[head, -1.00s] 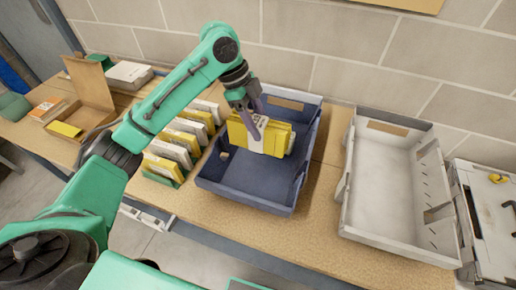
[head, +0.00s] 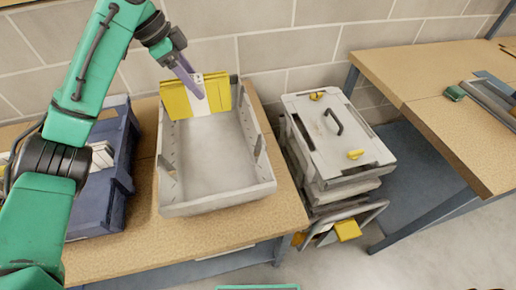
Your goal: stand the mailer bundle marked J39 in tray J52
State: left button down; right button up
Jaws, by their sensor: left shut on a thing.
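My left gripper (head: 190,76) is shut on a yellow mailer bundle (head: 176,101) with a white band or label in its middle. The bundle is upright at the far end of the light grey tray (head: 218,202), overlapping its back wall in the picture. I cannot tell whether it touches the tray floor. The rest of the grey tray looks empty. No J39 or J52 marking is readable. My right gripper is not in view.
A blue tray (head: 99,212) stands left of the grey one, partly behind my left arm. Stacked grey lidded cases (head: 335,140) stand right of the bench. Another wooden table (head: 440,90) is farther right. The brick wall is close behind the tray.

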aim_at(201, 113)
pick_arm(q)
jog(key=shift+w+d+f, duration=0.15)
jog(key=shift+w+d, duration=0.1)
jog(key=shift+d, duration=0.3)
jog(key=f, duration=0.3)
jog(key=a+f, duration=0.1)
jog(key=f, duration=0.2)
jog(key=f+p, duration=0.1)
jog(key=f, duration=0.2)
jog(key=shift+s+a+f, duration=0.2)
jog(key=shift+s+a, duration=0.05)
jog(key=f+p, duration=0.1)
jog(key=f, duration=0.9)
jog(key=shift+d+f, duration=0.1)
jog(key=shift+d, duration=0.1)
jog(key=shift+w+f, duration=0.1)
jog(key=shift+w, duration=0.05)
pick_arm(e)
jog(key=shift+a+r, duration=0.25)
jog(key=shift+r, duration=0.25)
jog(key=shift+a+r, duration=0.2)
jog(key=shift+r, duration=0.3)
pick_arm(q)
jog(key=shift+d, duration=0.1)
jog(key=shift+c, duration=1.1)
grip_release()
jog(key=shift+f, duration=0.1)
